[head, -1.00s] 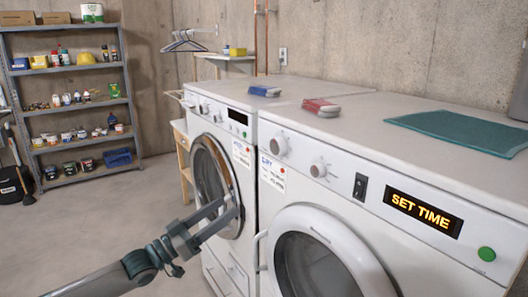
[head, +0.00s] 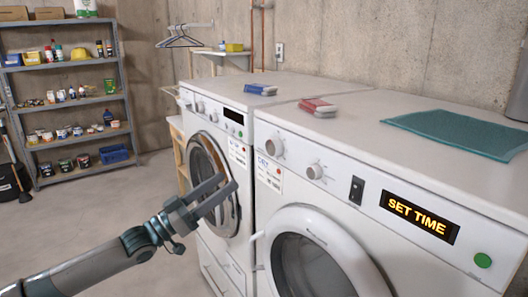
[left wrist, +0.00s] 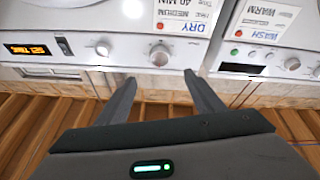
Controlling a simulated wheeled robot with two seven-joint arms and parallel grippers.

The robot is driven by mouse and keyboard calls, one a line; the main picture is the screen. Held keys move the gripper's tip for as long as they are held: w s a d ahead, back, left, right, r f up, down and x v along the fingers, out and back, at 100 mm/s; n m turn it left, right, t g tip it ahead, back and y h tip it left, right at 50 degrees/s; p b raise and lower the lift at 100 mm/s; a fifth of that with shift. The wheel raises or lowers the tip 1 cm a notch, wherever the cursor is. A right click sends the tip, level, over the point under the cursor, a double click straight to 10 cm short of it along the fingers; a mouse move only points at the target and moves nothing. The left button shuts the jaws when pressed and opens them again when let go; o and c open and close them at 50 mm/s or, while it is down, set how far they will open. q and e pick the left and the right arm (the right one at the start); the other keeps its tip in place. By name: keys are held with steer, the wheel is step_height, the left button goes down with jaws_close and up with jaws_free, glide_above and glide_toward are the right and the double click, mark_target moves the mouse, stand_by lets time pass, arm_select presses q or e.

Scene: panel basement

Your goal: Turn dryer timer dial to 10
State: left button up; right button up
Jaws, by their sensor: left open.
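The dryer (head: 345,195) is the right-hand white machine, with an amber SET TIME display (head: 418,217). Its panel has two round dials, a left dial (head: 275,147) and a right dial (head: 315,171); I cannot tell which is the timer or read their settings. In the left wrist view, upside down, the same left dial (left wrist: 160,55) lies just beyond and between my fingertips, and the right dial (left wrist: 103,48) is off to the left. My left gripper (head: 226,187) is open and empty, apart from both dials. My right gripper is not in view.
A card reading DRY, MEDIUM, 40 MIN (left wrist: 183,18) is by the left dial. A black switch (head: 357,189) and green button (head: 482,260) are also on the panel. The washer (head: 217,120) stands left. A red-and-white brush (head: 318,107) and teal cloth (head: 462,131) lie on top.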

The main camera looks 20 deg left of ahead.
mark_target(270, 149)
arm_select(q)
steer(key=p+x, duration=0.5)
steer(key=x, duration=1)
steer(key=shift+p, duration=0.35)
steer(key=shift+c, duration=0.2)
steer(key=c, duration=1)
